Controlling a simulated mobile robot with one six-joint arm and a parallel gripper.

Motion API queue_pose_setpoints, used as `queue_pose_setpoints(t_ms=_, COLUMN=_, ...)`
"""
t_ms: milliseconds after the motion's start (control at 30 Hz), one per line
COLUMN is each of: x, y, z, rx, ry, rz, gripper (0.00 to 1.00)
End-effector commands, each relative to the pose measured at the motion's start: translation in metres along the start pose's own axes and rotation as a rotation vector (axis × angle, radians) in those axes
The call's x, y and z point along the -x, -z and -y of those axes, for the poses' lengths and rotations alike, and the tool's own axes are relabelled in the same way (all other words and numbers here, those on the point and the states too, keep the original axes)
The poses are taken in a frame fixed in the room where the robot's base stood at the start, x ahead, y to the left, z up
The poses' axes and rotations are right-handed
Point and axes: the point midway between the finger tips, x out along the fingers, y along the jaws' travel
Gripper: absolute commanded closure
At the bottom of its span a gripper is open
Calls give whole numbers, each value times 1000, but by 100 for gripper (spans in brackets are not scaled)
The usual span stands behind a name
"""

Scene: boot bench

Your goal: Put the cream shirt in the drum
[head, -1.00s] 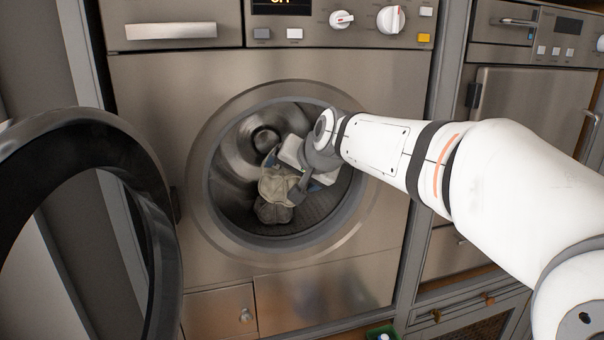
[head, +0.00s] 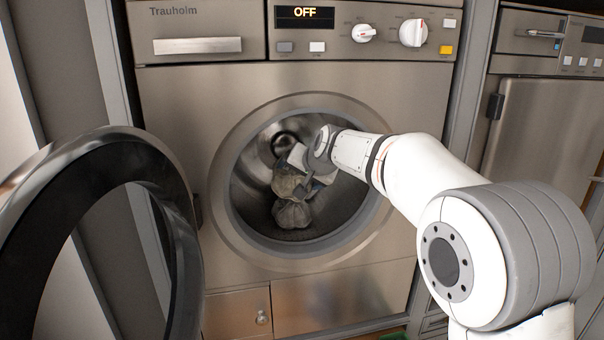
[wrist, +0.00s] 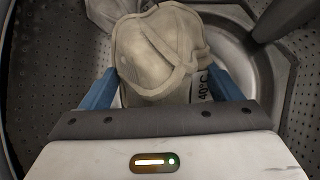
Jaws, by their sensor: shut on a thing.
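The cream shirt (wrist: 160,52) is a bunched, folded bundle with a "40°C" tag, between the two blue fingers of my gripper (wrist: 163,80) in the wrist view. In the head view my gripper (head: 303,184) is inside the drum (head: 248,170), shut on the shirt (head: 286,181). A greyish cloth bundle (head: 292,214) shows just below, low in the drum. Cloth (wrist: 108,12) also shows beyond the shirt in the wrist view. I cannot tell whether the bundles touch. My wrist hides part of the drum's right side.
The round door (head: 60,210) stands open at the left. The drum opening's metal rim (head: 225,190) surrounds my arm. The washer's display (head: 303,13) reads OFF, with knobs (head: 413,32) beside it. Another appliance (head: 545,130) stands at the right.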

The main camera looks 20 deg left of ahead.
Motion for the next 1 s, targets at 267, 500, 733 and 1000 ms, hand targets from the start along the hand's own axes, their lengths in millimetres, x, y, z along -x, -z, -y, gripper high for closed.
queue_pose_setpoints(t_ms=267, x=-2, y=1, z=1, rx=0, ry=1, rz=-1, gripper=44)
queue_pose_setpoints(t_ms=500, x=-2, y=1, z=1, rx=0, ry=1, rz=0, gripper=2)
queue_pose_setpoints(t_ms=733, x=-2, y=0, z=1, rx=1, ry=1, rz=2, gripper=0)
queue_pose_setpoints(t_ms=1000, x=28, y=0, z=0, rx=0, ry=3, rz=-2, gripper=0)
